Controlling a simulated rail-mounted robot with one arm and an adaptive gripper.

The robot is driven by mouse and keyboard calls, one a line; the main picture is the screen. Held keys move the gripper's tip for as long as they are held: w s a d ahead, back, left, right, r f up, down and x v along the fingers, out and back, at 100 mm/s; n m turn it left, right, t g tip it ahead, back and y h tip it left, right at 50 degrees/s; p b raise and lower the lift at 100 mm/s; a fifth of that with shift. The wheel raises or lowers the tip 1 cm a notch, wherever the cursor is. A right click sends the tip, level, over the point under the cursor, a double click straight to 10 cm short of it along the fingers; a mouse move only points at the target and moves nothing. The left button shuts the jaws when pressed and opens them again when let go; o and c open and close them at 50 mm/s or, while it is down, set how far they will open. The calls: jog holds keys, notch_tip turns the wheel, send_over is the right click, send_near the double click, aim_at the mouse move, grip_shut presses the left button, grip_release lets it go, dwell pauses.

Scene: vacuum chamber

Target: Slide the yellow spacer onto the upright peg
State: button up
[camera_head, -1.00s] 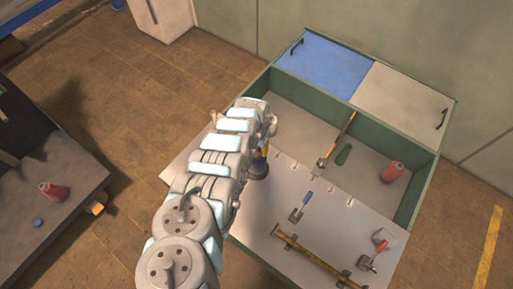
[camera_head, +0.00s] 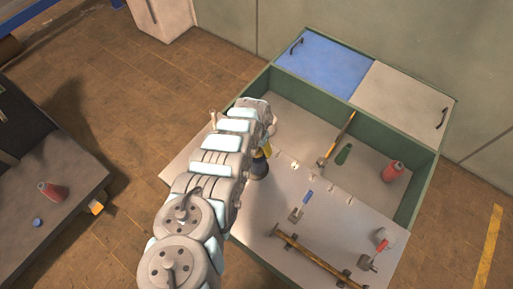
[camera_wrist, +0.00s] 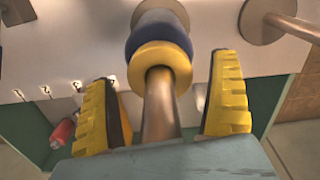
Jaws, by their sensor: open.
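In the wrist view an upright metal peg (camera_wrist: 159,105) points toward the camera between my fingers. The yellow spacer (camera_wrist: 160,53) sits around the peg, against a dark blue ring (camera_wrist: 157,30) farther down it. A pale, wider part shows beyond the blue ring. My gripper (camera_wrist: 166,85) is open, with one yellow ribbed finger on each side of the peg, apart from it. The fingertips are near the spacer's level, and no grip on it shows.
A second bare post on a round base (camera_wrist: 262,20) stands at the upper right in the wrist view.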

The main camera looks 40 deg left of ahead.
jog(key=shift+r, duration=0.1)
jog(key=shift+r, duration=5.9)
